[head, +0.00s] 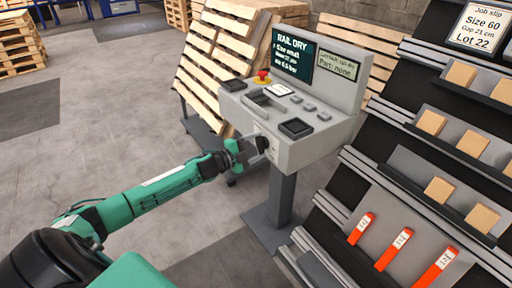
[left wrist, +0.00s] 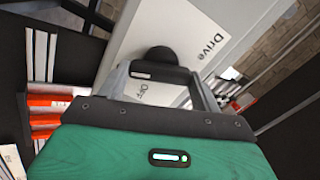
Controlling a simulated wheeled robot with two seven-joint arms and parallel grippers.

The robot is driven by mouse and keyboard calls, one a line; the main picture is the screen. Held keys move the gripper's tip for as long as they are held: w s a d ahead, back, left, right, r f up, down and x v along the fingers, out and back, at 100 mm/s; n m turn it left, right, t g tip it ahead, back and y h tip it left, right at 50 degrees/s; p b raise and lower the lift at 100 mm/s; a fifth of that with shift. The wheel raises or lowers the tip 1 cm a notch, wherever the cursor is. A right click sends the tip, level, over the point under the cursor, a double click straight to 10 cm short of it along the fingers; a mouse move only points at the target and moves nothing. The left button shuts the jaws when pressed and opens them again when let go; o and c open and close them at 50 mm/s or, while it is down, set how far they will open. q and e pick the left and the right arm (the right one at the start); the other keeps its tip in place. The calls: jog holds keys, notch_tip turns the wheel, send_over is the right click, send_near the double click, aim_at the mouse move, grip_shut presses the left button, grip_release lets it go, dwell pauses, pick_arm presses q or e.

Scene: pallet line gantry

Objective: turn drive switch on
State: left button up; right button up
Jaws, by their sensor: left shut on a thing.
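The drive switch (head: 262,143) is a black knob on the front face of the grey control console (head: 312,150). In the left wrist view the drive switch (left wrist: 161,56) shows as a dark round knob with a dark bar, below the word "Drive" and close to a label that reads "Off". My left gripper (head: 250,149) is at the console's front and shut on the switch. Its fingers (left wrist: 165,76) stand on either side of the knob in the wrist view. The fingers hide part of the switch in the head view. My right gripper is not in view.
The console top carries a red emergency button (head: 262,77), and a screen (head: 294,57) reads "RAIL DRY". A sloped rack (head: 405,190) with boxes and orange tagged pieces stands close on the right. Wooden pallets (head: 215,65) lean behind.

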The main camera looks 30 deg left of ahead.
pick_arm(q)
jog(key=shift+f+m, duration=0.1)
jog(key=shift+m, duration=0.8)
jog(key=shift+m+b, duration=0.35)
jog(key=shift+m, duration=0.95)
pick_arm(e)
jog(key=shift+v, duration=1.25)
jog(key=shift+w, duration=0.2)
pick_arm(q)
jog(key=o, duration=1)
jog(key=shift+s, duration=0.15)
